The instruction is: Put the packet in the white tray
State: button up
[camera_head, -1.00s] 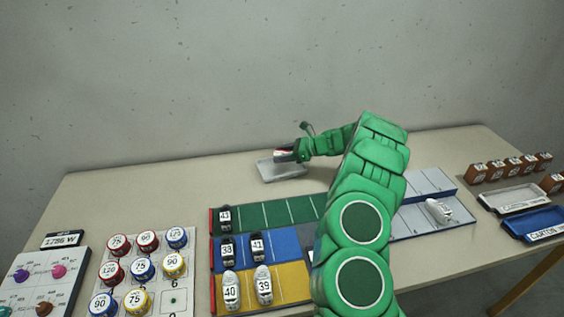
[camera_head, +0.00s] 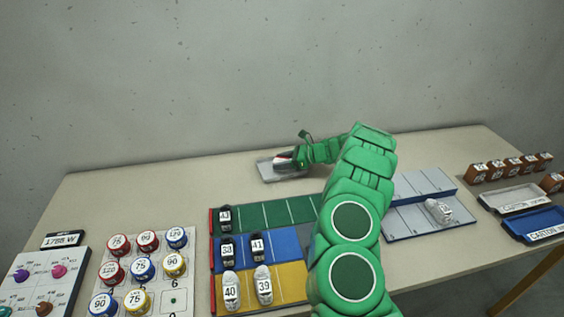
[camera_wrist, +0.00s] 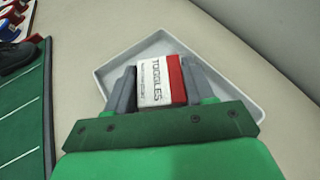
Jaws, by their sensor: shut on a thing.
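The packet (camera_wrist: 160,82) is a small white and red block with the word TOGGLES on it, seen in the wrist view. My gripper (camera_wrist: 152,88) is shut on it, one finger on each side. The white tray (camera_wrist: 228,88) is a shallow light tray under and around the packet in the wrist view. In the head view the tray (camera_head: 264,172) lies at the back of the table, and my gripper (camera_head: 284,161) is over it, low down. I cannot tell whether the packet touches the tray floor.
A green, blue and yellow board (camera_head: 285,243) with several numbered shoes stands in front of the tray. A grey rack (camera_head: 405,220) with a white shoe is to the right. Another pale tray (camera_head: 513,199) and a blue tray (camera_head: 540,223) are at far right. The back wall is close behind.

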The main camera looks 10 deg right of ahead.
jog(key=shift+f, duration=0.1)
jog(key=o, duration=1.1)
